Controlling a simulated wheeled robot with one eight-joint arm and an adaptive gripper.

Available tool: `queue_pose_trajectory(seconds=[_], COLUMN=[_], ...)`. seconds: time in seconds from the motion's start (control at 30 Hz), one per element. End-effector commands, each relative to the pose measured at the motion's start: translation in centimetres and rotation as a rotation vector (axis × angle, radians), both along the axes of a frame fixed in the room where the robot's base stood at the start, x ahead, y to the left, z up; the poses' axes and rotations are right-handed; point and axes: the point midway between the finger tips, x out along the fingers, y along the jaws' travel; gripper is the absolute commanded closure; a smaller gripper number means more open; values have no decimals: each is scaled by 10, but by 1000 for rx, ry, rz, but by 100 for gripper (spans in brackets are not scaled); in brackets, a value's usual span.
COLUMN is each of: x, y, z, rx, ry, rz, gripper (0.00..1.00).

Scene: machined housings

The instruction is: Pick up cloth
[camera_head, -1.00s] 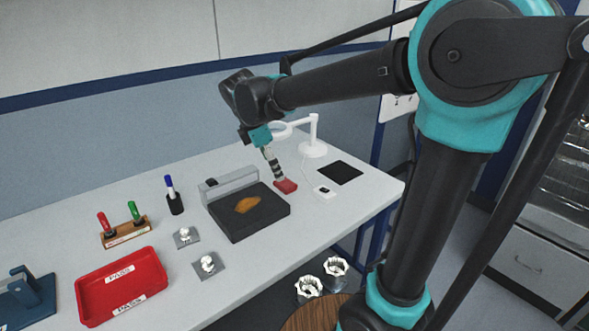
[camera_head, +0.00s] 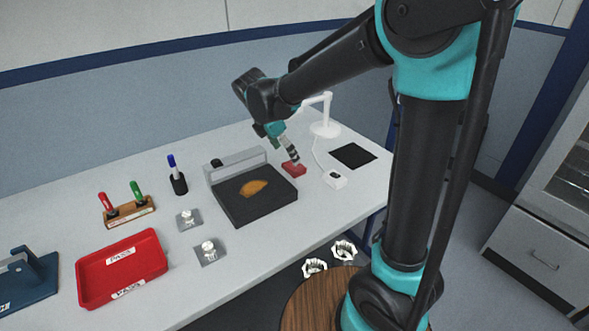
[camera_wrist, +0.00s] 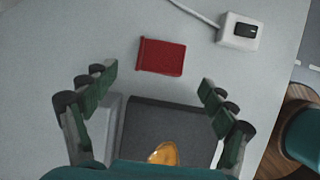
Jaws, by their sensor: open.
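The cloth (camera_head: 292,170) is a small red folded piece lying flat on the light grey table, just behind the right part of a dark plate. In the wrist view the cloth (camera_wrist: 162,57) lies ahead of my gripper (camera_wrist: 158,77), between the lines of its two fingers and beyond their tips. My gripper (camera_head: 292,157) is open and empty, pointing down over the cloth's area. In the head view its fingers overlap the cloth, so I cannot tell the height left between them.
The dark plate (camera_head: 236,206) with an orange-brown piece (camera_head: 254,188) and a grey upright bar stands close by. A white switch box (camera_head: 335,179), a white lamp (camera_head: 326,128) and a black mat (camera_head: 353,156) are to the right. A red tray (camera_head: 100,284) is at the front left.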

Motion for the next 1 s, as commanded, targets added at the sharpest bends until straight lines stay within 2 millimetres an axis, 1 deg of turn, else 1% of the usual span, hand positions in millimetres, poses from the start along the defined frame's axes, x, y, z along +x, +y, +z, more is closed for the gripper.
queue_pose_trajectory(seconds=[0.03,0.23,0.4,0.53,0.63,0.83,0.87,1.0], x=[1,3,9,12,13,13,13,13], y=[-2,-6,-18,-23,-24,-24,-24,-24], z=[-5,-15,-36,-50,-55,-55,-55,-55], rx=[0,0,0,0,0,1,0,1], ry=[0,-1,-1,-1,-1,-1,0,-1], rz=[-1,-2,-2,-2,-2,-1,-1,-1], gripper=[16,16,16,16,16,16,17,34])
